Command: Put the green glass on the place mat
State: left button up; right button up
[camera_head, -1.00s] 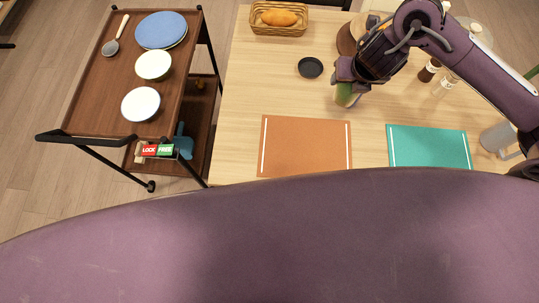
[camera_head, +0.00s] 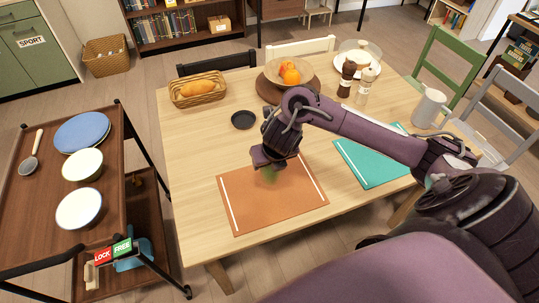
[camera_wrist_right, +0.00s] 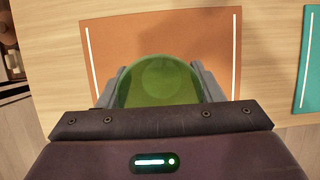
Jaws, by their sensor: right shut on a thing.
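The green glass (camera_wrist_right: 160,80) is between the fingers of my right gripper (camera_wrist_right: 160,92), which is shut on it. The orange mat also shows behind the glass in the right wrist view (camera_wrist_right: 205,40). A teal place mat (camera_head: 368,165) lies to the right, partly behind my right arm. My left gripper is not in view.
A black coaster (camera_head: 243,120), a bread basket (camera_head: 198,90), a fruit bowl (camera_head: 290,78), shakers (camera_head: 347,78) and a pitcher (camera_head: 428,108) stand on the table. A trolley (camera_head: 55,200) with plates and bowls is at the left. The table's left part is clear.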

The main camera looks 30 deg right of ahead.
aim_at(270, 175)
notch_tip(270, 175, down, 2)
jog(key=shift+d+f, duration=0.1)
jog(key=shift+f, duration=0.3)
notch_tip(270, 175, down, 3)
jog(key=shift+f+b, duration=0.2)
jog(key=shift+b, duration=0.45)
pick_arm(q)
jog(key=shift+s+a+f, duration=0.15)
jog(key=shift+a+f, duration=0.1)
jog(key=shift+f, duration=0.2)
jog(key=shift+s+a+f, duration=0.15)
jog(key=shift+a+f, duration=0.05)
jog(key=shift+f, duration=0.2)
pick_arm(e)
jog(key=shift+f, duration=0.1)
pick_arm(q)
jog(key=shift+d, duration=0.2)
pick_arm(e)
jog(key=shift+f, duration=0.2)
jog(key=o, duration=1.1)
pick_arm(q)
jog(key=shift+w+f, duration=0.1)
pick_arm(e)
jog(key=shift+r, duration=0.15)
